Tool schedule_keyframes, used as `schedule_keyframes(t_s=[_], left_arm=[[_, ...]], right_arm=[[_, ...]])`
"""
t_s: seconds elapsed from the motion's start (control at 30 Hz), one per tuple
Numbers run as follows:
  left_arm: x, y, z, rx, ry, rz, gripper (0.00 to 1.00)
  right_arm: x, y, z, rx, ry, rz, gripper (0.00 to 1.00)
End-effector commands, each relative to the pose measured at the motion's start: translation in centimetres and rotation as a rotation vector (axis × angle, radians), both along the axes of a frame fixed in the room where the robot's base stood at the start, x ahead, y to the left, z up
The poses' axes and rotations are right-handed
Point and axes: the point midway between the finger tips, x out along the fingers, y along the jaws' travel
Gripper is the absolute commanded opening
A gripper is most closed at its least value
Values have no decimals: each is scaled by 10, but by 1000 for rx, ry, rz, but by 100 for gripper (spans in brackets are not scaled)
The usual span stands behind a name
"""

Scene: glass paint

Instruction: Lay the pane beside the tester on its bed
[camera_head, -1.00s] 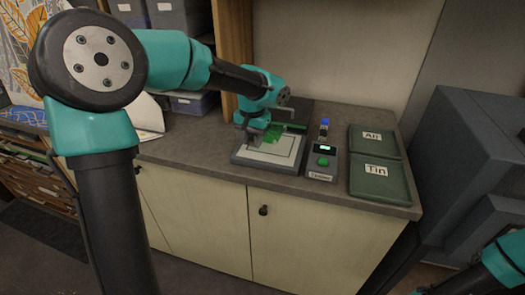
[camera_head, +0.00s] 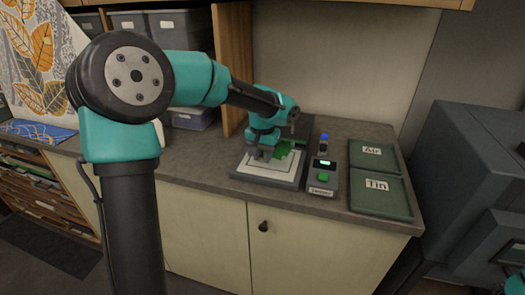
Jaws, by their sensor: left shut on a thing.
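My left gripper (camera_head: 264,152) is over the white-topped bed (camera_head: 262,174) on the counter, fingers pointing down. It is shut on a green pane (camera_head: 285,149), which shows just right of and behind the fingers. The fingers and wrist hide part of the pane, and I cannot tell whether it touches the bed. The tester (camera_head: 323,176), a small grey box with a lit display and a green button, stands just right of the bed. My right gripper is not in view; only a bit of the right arm shows at the lower right.
Two green trays, labelled Air (camera_head: 384,162) and Tin (camera_head: 365,202), lie to the right. A dark grey machine (camera_head: 460,170) stands at the far right. The counter (camera_head: 195,160) is clear left of the bed.

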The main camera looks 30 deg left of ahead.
Motion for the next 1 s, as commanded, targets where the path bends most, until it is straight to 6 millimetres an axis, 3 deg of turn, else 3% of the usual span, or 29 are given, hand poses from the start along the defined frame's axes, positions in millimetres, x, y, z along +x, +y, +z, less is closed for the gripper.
schedule_keyframes(t_s=[0.33, 1.0], left_arm=[[0, 0, -25, 0, 1, 0, 0], [0, 0, -26, 0, 0, 0, 0]], right_arm=[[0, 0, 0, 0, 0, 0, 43], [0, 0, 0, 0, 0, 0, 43]])
